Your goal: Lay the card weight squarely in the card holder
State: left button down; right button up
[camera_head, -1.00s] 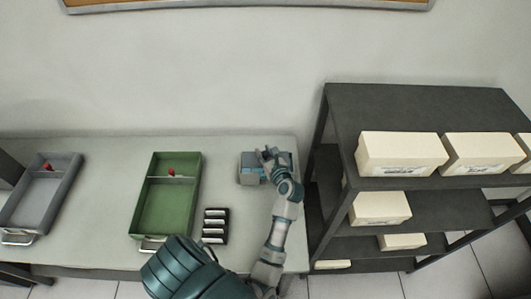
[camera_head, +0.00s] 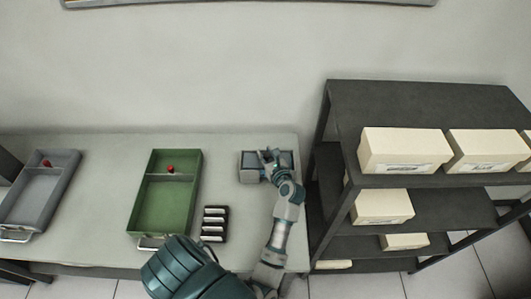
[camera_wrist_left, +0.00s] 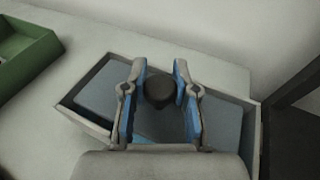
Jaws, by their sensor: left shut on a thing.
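The card holder (camera_head: 243,178) is a grey open box at the right end of the table. It also shows in the left wrist view (camera_wrist_left: 257,150), with flat blue-grey surfaces inside on both sides of my gripper. My left gripper (camera_head: 269,157) is over the holder's middle. In the left wrist view my left gripper (camera_wrist_left: 163,92) has its blue-padded fingers on both sides of a dark round knob, which I take as the card weight (camera_wrist_left: 159,90), and is shut on it. The weight's lower part is hard to make out, so I cannot tell whether it touches the holder's floor. My right gripper is out of view.
A green tray (camera_head: 136,215) and a grey tray (camera_head: 69,180) stand to the left, each with a red knob. A black rack with pale bars (camera_head: 214,224) lies beside the green tray. A dark shelf (camera_head: 345,100) with cream boxes (camera_head: 404,151) stands close on the right.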

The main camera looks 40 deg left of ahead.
pick_arm(q)
jog(key=shift+d+f+b, duration=0.2)
jog(key=shift+f+b, duration=0.15)
jog(key=shift+f, duration=0.15)
jog(key=c, duration=0.8)
grip_release()
jog(key=shift+a, duration=0.1)
